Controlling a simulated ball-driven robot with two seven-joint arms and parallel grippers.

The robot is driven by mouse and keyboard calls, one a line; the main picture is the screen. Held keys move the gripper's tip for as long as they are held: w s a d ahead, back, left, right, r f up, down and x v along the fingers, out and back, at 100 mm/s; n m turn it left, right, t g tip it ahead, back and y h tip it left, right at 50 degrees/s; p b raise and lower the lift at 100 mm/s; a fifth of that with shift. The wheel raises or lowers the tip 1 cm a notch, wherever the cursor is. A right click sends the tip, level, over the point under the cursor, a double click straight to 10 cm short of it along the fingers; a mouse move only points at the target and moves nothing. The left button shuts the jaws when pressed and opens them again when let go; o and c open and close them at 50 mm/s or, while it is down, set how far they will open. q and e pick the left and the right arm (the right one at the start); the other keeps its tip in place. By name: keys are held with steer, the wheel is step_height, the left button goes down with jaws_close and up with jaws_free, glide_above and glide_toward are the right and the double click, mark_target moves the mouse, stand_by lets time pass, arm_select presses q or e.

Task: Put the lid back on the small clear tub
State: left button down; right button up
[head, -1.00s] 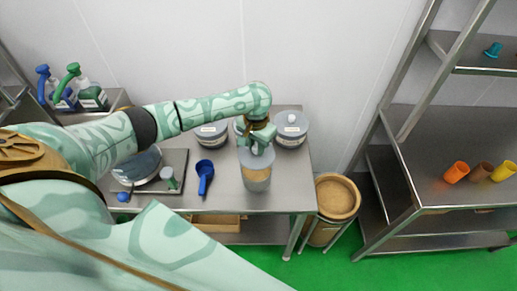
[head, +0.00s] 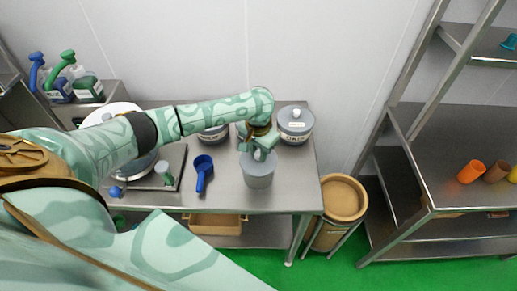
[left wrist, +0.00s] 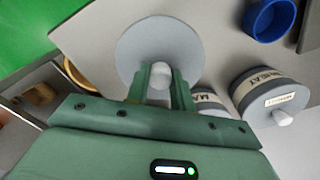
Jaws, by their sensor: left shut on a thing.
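My left gripper (head: 262,150) is shut on the knob of a round grey lid. In the left wrist view the two fingers (left wrist: 160,82) clasp the pale knob, and the flat lid (left wrist: 140,45) spreads out beyond them. In the head view a small greyish tub (head: 258,178) stands at the front right of the steel table, directly below the gripper. The lid and fingers cover its top. I cannot tell whether the lid rests on the rim or hovers just above it. My right gripper is not in view.
Lidded grey tubs with labels stand behind, one at right (head: 294,128) and one partly behind my arm (head: 213,134). A blue scoop (head: 203,173) lies left of the small tub. A brown bin (head: 342,200) stands beyond the table's right edge. Orange cups (head: 471,172) sit on a shelf.

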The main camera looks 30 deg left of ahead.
arm_select(q)
steer(key=shift+f, duration=0.15)
stand_by(0.3)
steer(key=shift+p, duration=1.05)
stand_by(0.5)
steer(key=shift+f+p, duration=0.15)
steer(key=shift+p, duration=0.55)
stand_by(0.8)
steer(key=shift+p, duration=0.55)
stand_by(0.5)
steer(key=c, duration=0.7)
jaws_free()
steer(key=shift+o, duration=0.2)
